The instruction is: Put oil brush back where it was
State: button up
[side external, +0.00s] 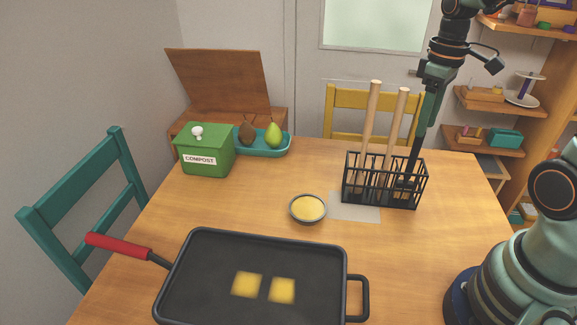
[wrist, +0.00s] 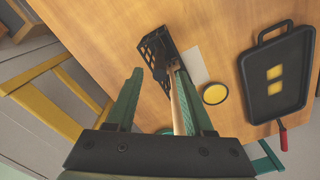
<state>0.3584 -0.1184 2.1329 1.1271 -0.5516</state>
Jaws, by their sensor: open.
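A black wire rack (side external: 385,196) stands on the table at the right, and also shows in the wrist view (wrist: 157,45). Two long wooden handles, a left one (side external: 370,112) and a right one (side external: 398,118), stand up out of it. I cannot tell which belongs to the oil brush; their lower ends are partly hidden by the rack. My gripper (side external: 428,110) points down over the rack's right side. In the wrist view my gripper (wrist: 160,75) is open, its fingers apart, with a wooden handle (wrist: 178,105) beside the right finger. A dark slim shape reaches into the rack below my gripper; it is unclear.
A bowl of yellow oil (side external: 307,208) sits left of the rack by a grey mat (side external: 358,212). A griddle pan (side external: 215,275) with two yellow pieces lies in front. A green compost bin (side external: 205,150) and a teal fruit tray (side external: 262,151) stand at the back left.

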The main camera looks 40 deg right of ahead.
notch_tip(320, 180, up, 5)
jog(key=shift+a+r, duration=0.15)
jog(key=shift+r, duration=0.05)
jog(key=s+a+m+t, duration=0.1)
jog(key=a+t, duration=0.4)
jog(key=a, duration=0.5)
jog(key=shift+a+f+m+t, duration=0.2)
jog(key=shift+a+m+t, duration=0.15)
jog(key=shift+m, duration=0.25)
dwell(0.5)
